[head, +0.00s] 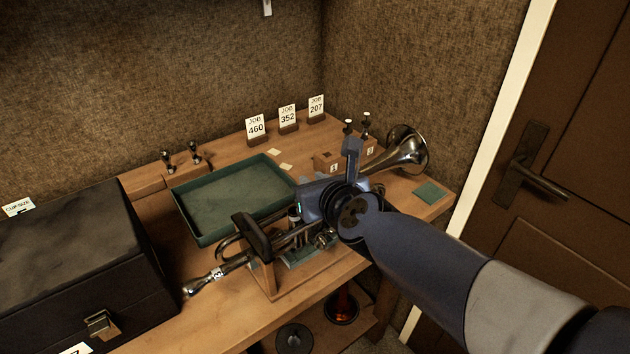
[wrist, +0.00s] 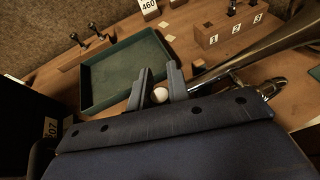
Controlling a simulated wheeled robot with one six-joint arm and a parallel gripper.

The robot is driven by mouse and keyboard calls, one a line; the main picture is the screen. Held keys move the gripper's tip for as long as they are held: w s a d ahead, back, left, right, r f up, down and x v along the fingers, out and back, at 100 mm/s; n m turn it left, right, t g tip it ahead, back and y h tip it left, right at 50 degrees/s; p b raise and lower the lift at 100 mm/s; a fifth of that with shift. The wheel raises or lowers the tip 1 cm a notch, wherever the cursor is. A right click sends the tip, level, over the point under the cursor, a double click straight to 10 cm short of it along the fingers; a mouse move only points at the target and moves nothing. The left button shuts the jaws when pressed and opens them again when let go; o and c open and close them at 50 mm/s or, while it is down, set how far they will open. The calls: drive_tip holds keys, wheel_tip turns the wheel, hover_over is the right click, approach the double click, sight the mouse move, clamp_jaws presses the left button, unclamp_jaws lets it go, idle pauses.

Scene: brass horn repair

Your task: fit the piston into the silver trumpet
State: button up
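The silver trumpet lies across a wooden stand (head: 275,288) on the bench, its bell (head: 408,152) at the right and its mouthpiece end at the front left. In the wrist view its bell tube (wrist: 240,62) runs to the upper right. My gripper (head: 297,208) is over the trumpet's valves, pointing down. In the wrist view the fingers (wrist: 159,84) flank a round pale button, the top of a piston (wrist: 160,95), and look closed on it. My gripper hides most of the piston and the valve casings, so I cannot tell how deep it sits.
A green tray (head: 190,226) lies behind the stand. Small blocks at the back left (head: 148,186) and back right (head: 328,158) hold upright pistons. Job cards (head: 256,127) stand along the back. A black case (head: 75,262) fills the left side. A door is at the right.

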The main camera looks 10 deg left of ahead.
drive_tip(key=o, duration=0.5)
drive_tip(key=p+v, duration=0.6)
drive_tip(key=v, duration=0.5)
drive_tip(key=shift+f, duration=0.15)
